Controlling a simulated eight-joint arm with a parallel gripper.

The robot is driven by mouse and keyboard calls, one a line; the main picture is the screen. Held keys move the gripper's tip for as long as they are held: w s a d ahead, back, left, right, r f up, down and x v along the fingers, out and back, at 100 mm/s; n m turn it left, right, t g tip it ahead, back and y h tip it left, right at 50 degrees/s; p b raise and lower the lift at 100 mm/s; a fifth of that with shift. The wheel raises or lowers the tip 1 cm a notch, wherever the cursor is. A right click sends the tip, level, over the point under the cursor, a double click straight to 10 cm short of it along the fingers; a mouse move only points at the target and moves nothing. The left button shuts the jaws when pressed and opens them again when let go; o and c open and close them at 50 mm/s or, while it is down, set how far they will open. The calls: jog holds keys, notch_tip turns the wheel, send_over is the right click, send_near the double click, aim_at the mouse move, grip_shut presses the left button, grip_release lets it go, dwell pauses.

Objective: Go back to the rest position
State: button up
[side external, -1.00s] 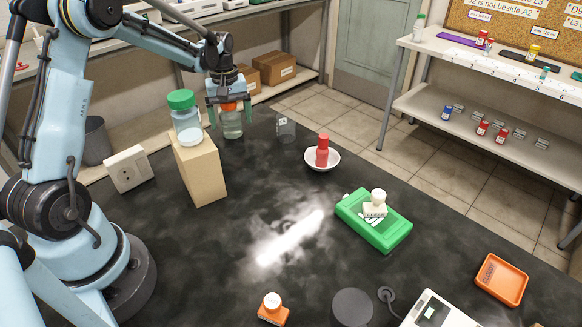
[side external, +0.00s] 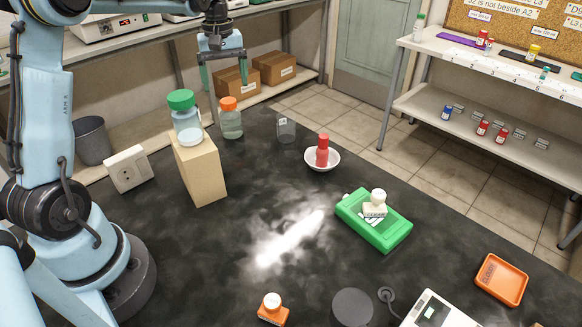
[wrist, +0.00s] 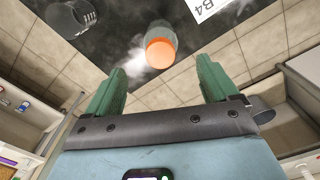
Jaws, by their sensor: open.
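My gripper (side external: 222,72) is open and empty, with two green fingers pointing down. It hangs above and apart from the orange-capped clear bottle (side external: 231,122), which stands upright near the back edge of the black bench. In the wrist view the green fingers (wrist: 158,88) are spread wide, and the bottle's orange cap (wrist: 160,53) shows beyond them with a clear gap.
A green-lidded jar (side external: 186,118) stands on a tan block (side external: 201,172) left of the bottle. A clear beaker (side external: 286,130), a red bottle (side external: 322,152) in a white dish (side external: 334,164) and a green case (side external: 362,228) are to the right. The bench middle is clear.

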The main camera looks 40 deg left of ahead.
aim_at(230, 113)
jog(key=shift+r, duration=0.65)
jog(key=shift+f, duration=0.1)
notch_tip(230, 113, down, 12)
jog(key=shift+f, duration=0.1)
jog(key=shift+r, duration=0.65)
jog(key=shift+f, duration=0.1)
